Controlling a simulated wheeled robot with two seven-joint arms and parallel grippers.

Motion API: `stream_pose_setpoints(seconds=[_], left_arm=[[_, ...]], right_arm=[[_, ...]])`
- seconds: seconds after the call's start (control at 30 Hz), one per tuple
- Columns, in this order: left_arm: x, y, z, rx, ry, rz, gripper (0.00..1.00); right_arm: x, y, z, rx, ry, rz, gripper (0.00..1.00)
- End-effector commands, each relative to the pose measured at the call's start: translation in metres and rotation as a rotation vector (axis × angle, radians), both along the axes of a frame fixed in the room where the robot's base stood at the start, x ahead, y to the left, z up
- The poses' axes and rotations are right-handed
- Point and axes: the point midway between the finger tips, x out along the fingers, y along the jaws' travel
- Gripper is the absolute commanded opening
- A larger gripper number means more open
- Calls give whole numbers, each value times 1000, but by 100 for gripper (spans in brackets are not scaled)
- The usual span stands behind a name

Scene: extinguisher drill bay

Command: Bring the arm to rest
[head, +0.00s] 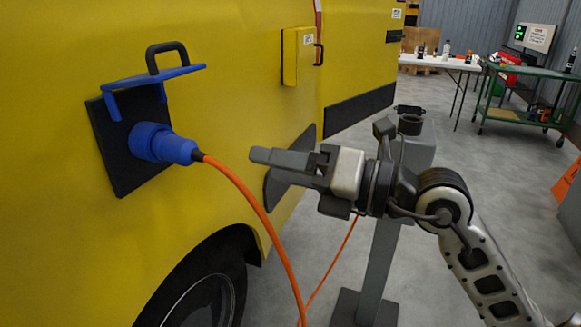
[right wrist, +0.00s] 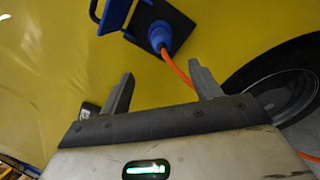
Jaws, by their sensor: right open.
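My right gripper (head: 285,180) is open and empty, held in the air to the right of a blue plug (head: 160,145). Its two fingers also show apart in the right wrist view (right wrist: 162,95), with nothing between them. The blue plug sits at a socket on a black plate (head: 110,160) on the yellow vehicle. It also shows in the right wrist view (right wrist: 160,37), beyond the fingertips. An orange cable (head: 255,205) hangs from the plug, clear of the gripper in the head view. The blue flap (head: 155,77) above is raised. My left gripper is not in view.
The yellow vehicle (head: 230,60) fills the left, with a wheel (head: 205,300) below. A grey post (head: 380,255) stands behind my right arm. A white table (head: 440,62) and a green cart (head: 530,72) stand at the back right. Grey floor lies open between.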

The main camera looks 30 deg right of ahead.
Motion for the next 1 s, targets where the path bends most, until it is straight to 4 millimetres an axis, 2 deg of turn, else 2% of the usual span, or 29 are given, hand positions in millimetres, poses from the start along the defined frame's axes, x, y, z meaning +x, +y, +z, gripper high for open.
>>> stream_pose_setpoints(seconds=[0.1, 0.3, 0.47, 0.57, 0.63, 0.73, 0.77, 0.87, 0.93, 1.0], left_arm=[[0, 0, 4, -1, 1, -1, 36], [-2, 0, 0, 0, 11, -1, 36], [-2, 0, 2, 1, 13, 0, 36], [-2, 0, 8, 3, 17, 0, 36], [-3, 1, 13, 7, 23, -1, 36], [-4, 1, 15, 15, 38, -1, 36], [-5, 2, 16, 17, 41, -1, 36], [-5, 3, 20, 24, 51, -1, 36], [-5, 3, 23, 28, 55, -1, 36], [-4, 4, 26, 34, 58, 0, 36]], right_arm=[[-6, -4, 2, -1, 1, 0, 63], [-9, -7, 1, -1, -2, 0, 63], [-11, 0, 1, 71, 17, 39, 63], [-17, 13, 2, 269, 66, 120, 63], [-19, 18, 4, 492, 119, 164, 63], [-14, 9, -5, 875, 230, 146, 63], [-11, 5, -12, 990, 272, 119, 63], [-2, -12, -55, 1355, 442, -36, 63], [-2, -17, -103, 1579, 596, -196, 63], [-13, -12, -156, 1757, 767, -371, 63]])
